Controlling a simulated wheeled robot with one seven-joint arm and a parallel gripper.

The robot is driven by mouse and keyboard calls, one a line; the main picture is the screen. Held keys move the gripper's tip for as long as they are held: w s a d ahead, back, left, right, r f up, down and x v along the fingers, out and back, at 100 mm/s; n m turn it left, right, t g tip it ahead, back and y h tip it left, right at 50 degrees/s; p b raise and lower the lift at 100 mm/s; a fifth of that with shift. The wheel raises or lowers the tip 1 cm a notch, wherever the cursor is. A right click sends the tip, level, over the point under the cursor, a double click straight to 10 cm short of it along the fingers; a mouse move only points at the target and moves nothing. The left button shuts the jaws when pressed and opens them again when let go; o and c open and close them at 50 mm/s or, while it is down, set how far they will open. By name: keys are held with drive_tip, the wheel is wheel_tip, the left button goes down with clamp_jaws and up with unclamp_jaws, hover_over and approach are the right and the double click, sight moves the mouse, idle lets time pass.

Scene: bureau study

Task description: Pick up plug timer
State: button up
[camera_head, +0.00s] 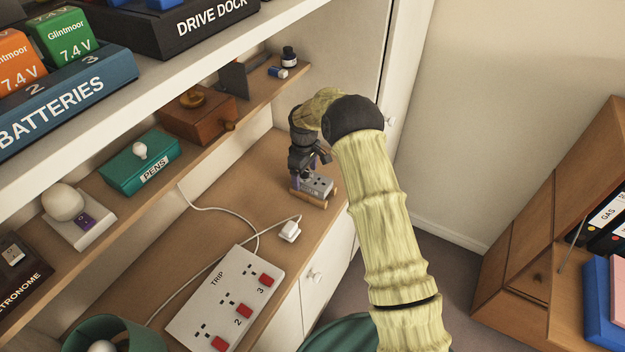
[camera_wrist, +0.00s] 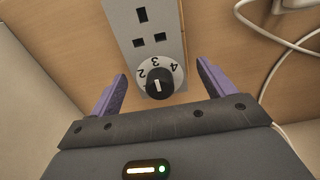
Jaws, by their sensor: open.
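The plug timer (camera_wrist: 140,28) is a grey block with a three-slot socket and a black dial (camera_wrist: 159,83) ringed by numbers. It lies on the wooden desk top; in the head view the timer (camera_head: 318,184) is partly hidden behind my gripper. My gripper (camera_wrist: 160,82) is open, with its two purple fingers on either side of the dial end of the timer. Gaps show between each finger and the timer in the wrist view. In the head view my gripper (camera_head: 306,180) points down over the timer near the desk's right end.
A white plug (camera_head: 289,231) with a cable lies in front of the timer. A white power strip (camera_head: 228,305) marked TRIP is nearer. A shelf above holds a green PENS box (camera_head: 140,162) and a wooden grinder-like box (camera_head: 199,115). A white wall panel stands behind my gripper.

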drive_tip(key=shift+w+f, duration=0.1)
drive_tip(key=shift+f, duration=0.8)
drive_tip(key=c, duration=1.2)
drive_tip(key=shift+r, duration=0.15)
wheel_tip(320, 180, up, 10)
drive_tip(key=b, duration=0.3)
drive_tip(key=shift+f, duration=0.2)
